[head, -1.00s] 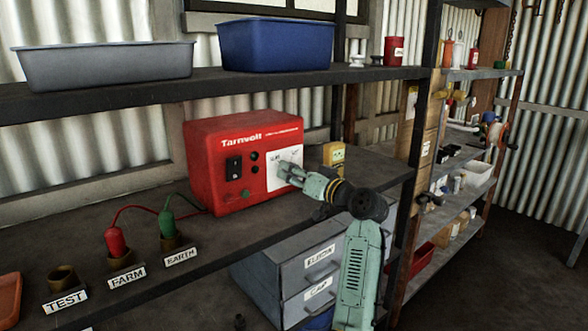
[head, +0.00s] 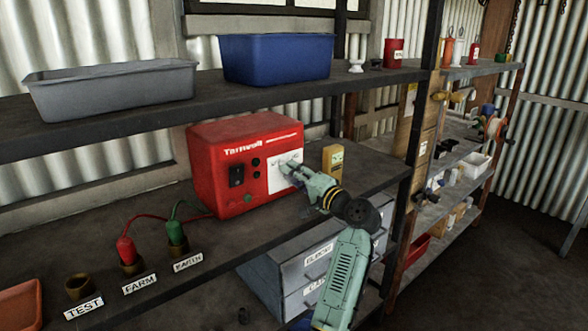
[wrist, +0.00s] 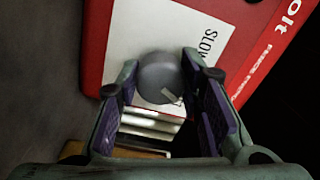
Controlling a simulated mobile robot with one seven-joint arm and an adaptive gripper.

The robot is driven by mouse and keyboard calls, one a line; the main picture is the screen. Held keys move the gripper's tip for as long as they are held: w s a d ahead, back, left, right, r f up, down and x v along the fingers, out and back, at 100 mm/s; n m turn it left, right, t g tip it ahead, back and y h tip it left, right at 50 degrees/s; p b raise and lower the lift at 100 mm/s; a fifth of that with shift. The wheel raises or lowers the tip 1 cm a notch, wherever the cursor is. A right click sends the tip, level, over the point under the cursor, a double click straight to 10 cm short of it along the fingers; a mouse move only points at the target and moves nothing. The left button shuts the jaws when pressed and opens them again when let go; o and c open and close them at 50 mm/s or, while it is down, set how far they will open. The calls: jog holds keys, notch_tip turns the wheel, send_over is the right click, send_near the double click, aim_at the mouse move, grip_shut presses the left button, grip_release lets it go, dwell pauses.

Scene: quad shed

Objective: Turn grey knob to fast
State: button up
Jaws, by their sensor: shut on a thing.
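The red Tarnvolt box (head: 215,175) stands on the middle shelf, and its white panel (head: 277,184) faces out. In the wrist view the round grey knob (wrist: 160,78) sits on the white panel (wrist: 127,35), with a pale mark on its lower right. The word SLOW (wrist: 208,44) is printed beside the knob; no FAST label can be read. My gripper (wrist: 168,88) is shut on the knob, with a purple-padded finger on each side. In the head view my gripper (head: 297,170) reaches the panel from the right and hides the knob.
A yellow box (head: 332,160) stands just right of the red box. Red and green plugs (head: 125,249) sit in holders left of it, with wires to the box. The upper shelf (head: 150,125) holds grey and blue tubs. Grey drawers (head: 305,275) are below.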

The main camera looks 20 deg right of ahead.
jog(key=shift+m+p, duration=1.25)
jog(key=shift+m, duration=0.45)
jog(key=o, duration=1.2)
jog(key=shift+c, duration=0.2)
jog(key=shift+s, duration=0.1)
jog(key=v, duration=1.1)
jog(key=shift+s+d, duration=0.2)
jog(key=shift+s, duration=0.2)
